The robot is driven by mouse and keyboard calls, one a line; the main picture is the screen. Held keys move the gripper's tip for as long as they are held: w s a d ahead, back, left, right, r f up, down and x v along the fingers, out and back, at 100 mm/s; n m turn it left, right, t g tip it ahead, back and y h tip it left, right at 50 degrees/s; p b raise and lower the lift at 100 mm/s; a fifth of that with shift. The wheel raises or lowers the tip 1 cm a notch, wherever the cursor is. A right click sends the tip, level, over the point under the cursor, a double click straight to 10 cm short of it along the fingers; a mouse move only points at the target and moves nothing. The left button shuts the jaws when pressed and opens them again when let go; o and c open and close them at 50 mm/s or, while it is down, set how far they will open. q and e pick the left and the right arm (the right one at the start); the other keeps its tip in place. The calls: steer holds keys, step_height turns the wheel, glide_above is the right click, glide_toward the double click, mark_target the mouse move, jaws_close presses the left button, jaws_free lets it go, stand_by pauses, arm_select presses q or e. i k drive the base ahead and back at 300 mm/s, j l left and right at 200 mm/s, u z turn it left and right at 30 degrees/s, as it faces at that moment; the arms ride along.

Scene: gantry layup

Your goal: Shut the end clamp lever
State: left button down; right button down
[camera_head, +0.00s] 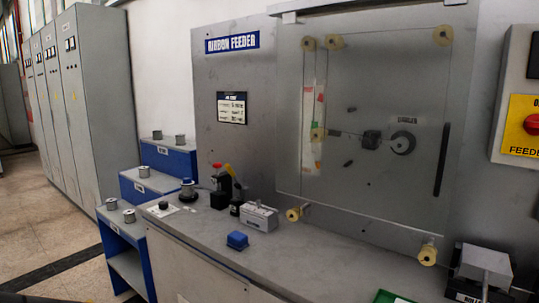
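A small yellow lever (231,173) sticks up at a tilt from a dark fixture (236,203) on the grey bench. It looks like the clamp lever, but no readable label confirms this. A black part with a red top (218,182) stands close behind it to the left. A grey block with a label (261,217) sits just to its right. Neither of my grippers shows in the head view, and nothing is touching the lever.
A clear door (400,90) with yellow rollers covers the feeder panel. Blue steps with spools (150,181) stand left. A grey device (485,266) is at the right. A green edge shows at bottom.

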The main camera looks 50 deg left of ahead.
mark_target(236, 178)
steer(key=k+j+z, duration=0.1)
steer(key=j+z, duration=0.2)
steer(key=k+j+z, duration=0.3)
steer(key=j, duration=0.2)
steer(key=k+j+z, duration=0.1)
steer(key=j, duration=0.3)
steer(key=k+j+z, duration=0.15)
steer(key=j, duration=0.25)
steer(key=k+j, duration=0.4)
steer(key=j, duration=0.15)
steer(key=k+j, duration=0.4)
steer(key=j, duration=0.2)
